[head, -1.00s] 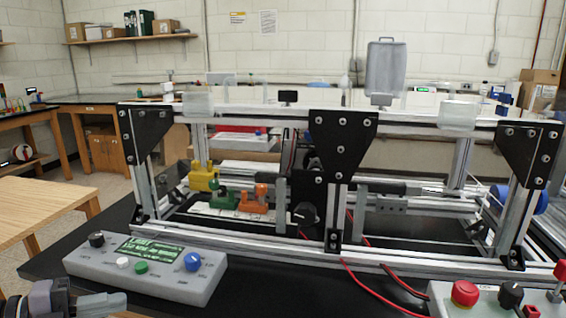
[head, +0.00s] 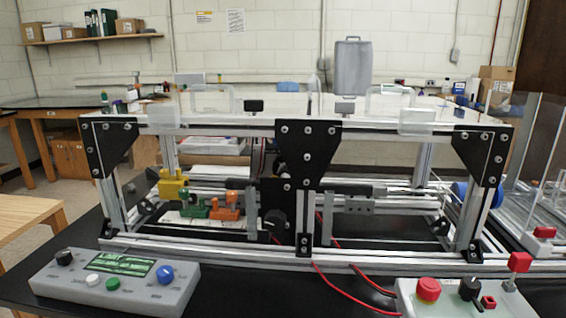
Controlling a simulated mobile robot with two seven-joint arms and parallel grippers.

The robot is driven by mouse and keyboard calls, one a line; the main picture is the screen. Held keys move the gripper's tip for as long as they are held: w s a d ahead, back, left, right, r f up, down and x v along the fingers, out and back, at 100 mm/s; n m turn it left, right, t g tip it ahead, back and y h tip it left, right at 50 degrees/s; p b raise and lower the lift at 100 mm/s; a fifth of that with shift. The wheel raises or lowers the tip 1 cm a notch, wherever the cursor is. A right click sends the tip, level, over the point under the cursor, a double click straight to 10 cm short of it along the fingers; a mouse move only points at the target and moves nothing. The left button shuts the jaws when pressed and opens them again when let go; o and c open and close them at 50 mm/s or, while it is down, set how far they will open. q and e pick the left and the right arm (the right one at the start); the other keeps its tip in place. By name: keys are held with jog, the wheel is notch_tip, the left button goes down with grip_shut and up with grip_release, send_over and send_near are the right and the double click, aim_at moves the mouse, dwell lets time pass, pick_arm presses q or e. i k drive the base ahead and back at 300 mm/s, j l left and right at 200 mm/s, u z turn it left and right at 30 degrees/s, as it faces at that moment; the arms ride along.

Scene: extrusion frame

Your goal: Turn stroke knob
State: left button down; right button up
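A grey control box (head: 150,292) with a small green display (head: 121,263) stands on the black table at the front left. It carries a black knob (head: 64,257) at its left and a blue knob (head: 166,274) at its right. A second control box (head: 408,296) at the front right carries another black knob (head: 470,288) beside a red mushroom button (head: 428,289). The labels are too small to read, so I cannot tell which knob is the stroke knob. Neither of my grippers shows in the head view now.
An aluminium extrusion frame (head: 220,254) with black corner plates spans the table behind the boxes. Yellow, green and orange parts (head: 196,208) sit inside it. A red-topped lever (head: 519,263) stands up on the right box.

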aim_at(165, 275)
jog(key=i+j+u, duration=0.1)
jog(key=j+u, duration=0.3)
jog(key=i+j+u, duration=0.15)
jog(key=u, duration=0.3)
jog(key=i+j, duration=0.05)
